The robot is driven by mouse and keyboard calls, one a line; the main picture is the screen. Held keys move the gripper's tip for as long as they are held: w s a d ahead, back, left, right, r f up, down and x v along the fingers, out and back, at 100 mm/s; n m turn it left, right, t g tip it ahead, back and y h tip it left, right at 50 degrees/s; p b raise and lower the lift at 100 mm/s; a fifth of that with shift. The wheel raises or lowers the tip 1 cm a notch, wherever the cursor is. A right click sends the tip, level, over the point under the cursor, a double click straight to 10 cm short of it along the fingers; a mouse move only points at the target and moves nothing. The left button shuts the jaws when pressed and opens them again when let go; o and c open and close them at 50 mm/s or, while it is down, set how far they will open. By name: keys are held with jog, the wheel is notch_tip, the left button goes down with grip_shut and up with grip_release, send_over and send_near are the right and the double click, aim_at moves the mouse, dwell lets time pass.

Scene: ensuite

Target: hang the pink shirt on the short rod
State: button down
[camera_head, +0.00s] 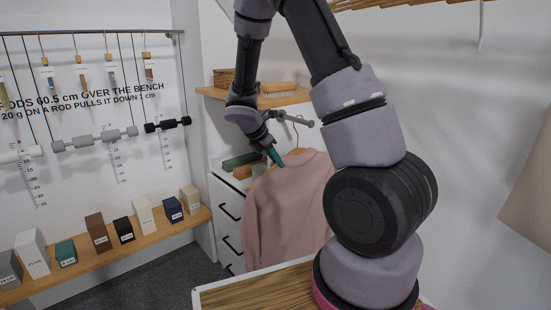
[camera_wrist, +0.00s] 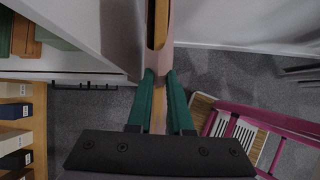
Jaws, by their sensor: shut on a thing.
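The pink shirt (camera_head: 292,210) hangs on a wooden hanger (camera_head: 300,155) in the middle of the head view. In the wrist view, the hanger (camera_wrist: 160,25) and a strip of pink cloth run up from between the fingers. My gripper (camera_head: 279,160) is shut on the shirt at its left shoulder; the green fingers (camera_wrist: 160,95) pinch it in the wrist view. The short grey rod (camera_head: 303,123) sticks out just above the hanger, its end knob to the right. The hanger's thin hook is close to the rod; I cannot tell whether it rests on it.
A shelf (camera_head: 285,99) with baskets is behind the rod. A white drawer unit (camera_head: 226,220) with black handles stands left of the shirt. A wooden bench (camera_head: 165,232) with several labelled blocks runs along the left wall, under rods hung on cords. Grey floor shows between.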

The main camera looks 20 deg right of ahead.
dwell(0.3)
jog(key=c, duration=0.8)
grip_release()
jog(key=shift+o, duration=0.2)
jog(key=v, duration=1.1)
jog(key=s+r+m+t+y, duration=0.2)
jog(key=s+r+m+y, duration=0.2)
jog(key=s+r+m, duration=0.5)
jog(key=s+r+m+t+y, duration=0.3)
jog(key=s+r+m, duration=0.6)
jog(key=s+m, duration=0.4)
jog(key=m+y, duration=0.1)
jog(key=m, duration=0.2)
jog(key=shift+a+r+m, duration=0.25)
jog(key=shift+r+m, duration=0.05)
jog(key=shift+r, duration=0.05)
